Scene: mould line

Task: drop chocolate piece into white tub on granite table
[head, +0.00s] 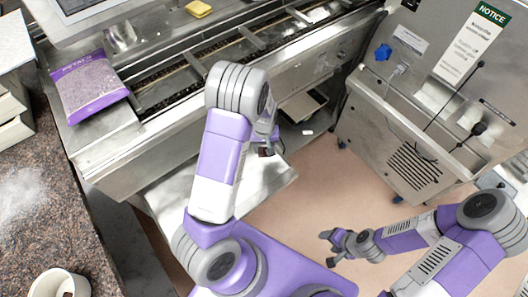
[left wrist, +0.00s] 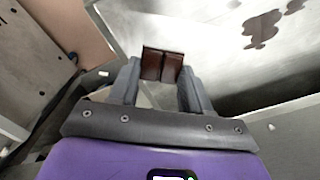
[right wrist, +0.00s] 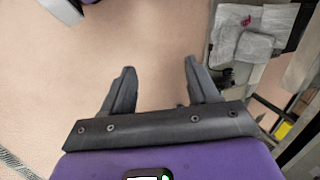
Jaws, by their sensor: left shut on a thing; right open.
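My left gripper (left wrist: 160,85) is shut on a dark brown chocolate piece (left wrist: 151,64), which shows a groove down its middle. In the head view the left gripper (head: 267,143) is partly hidden behind my own arm, low beside the steel line. The white tub (head: 37,287) stands on the granite table (head: 70,215) at the bottom left, far from the left gripper.
A purple bag (head: 90,88) lies on the steel line's left end. A yellow sponge-like block (head: 198,9) sits at the back. A steel cabinet (head: 425,110) with cables stands at the right. White powder (head: 22,192) covers part of the granite table. The floor between is clear.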

